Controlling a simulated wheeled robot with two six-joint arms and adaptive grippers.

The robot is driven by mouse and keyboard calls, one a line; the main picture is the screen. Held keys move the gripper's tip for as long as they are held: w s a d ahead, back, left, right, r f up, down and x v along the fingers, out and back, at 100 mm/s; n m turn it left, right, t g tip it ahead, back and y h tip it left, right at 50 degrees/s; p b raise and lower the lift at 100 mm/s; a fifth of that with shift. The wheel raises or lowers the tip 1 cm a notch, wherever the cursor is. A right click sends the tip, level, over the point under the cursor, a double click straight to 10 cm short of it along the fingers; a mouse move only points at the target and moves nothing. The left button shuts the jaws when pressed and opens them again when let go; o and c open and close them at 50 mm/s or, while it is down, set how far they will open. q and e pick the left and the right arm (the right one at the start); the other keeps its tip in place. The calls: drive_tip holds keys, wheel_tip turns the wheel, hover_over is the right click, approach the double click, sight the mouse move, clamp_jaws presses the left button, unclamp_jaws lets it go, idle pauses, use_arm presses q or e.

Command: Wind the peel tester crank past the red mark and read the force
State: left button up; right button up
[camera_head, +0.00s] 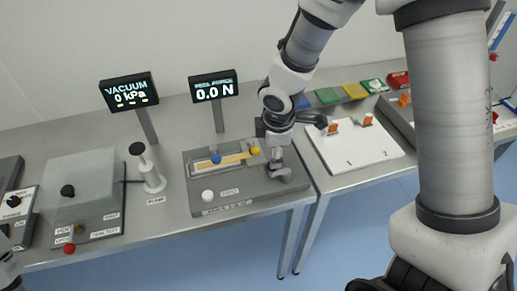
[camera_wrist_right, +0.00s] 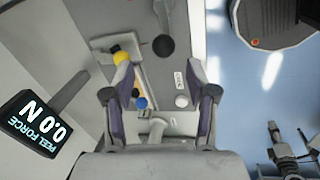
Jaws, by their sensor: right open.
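The peel tester (camera_head: 235,205) is a grey block on the bench with a tan strip, a blue knob (camera_head: 216,158), a yellow knob (camera_head: 255,150) and a white button (camera_head: 207,195). Its display (camera_head: 212,88) reads 0.0 N. My right arm reaches down over the tester's right end and partly hides it. In the right wrist view my right gripper (camera_wrist_right: 161,66) is open and empty above the tester. A black ball knob (camera_wrist_right: 164,45), apparently the crank handle, shows beyond the fingertips, apart from them. I cannot make out a red mark. My left gripper is not clearly shown.
A vacuum display (camera_head: 128,92) reads 0 kPa. A clear-covered box (camera_head: 88,185) and a pump (camera_head: 148,170) stand left of the tester. A white board (camera_head: 355,150) with orange clips lies to the right, with coloured blocks behind. The bench's front edge is close.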

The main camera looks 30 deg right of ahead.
drive_tip(key=f+b, duration=0.1)
drive_tip(key=f, duration=0.1)
drive_tip(key=f+b, duration=0.1)
drive_tip(key=f, duration=0.2)
drive_tip(key=f+b, duration=0.1)
drive_tip(key=f, duration=0.1)
drive_tip(key=shift+w+d+f, duration=0.2)
drive_tip(key=shift+w+f, duration=0.05)
drive_tip(key=shift+w, duration=0.15)
drive_tip(key=shift+w+f, duration=0.15)
drive_tip(key=shift+a, duration=0.1)
clamp_jaws()
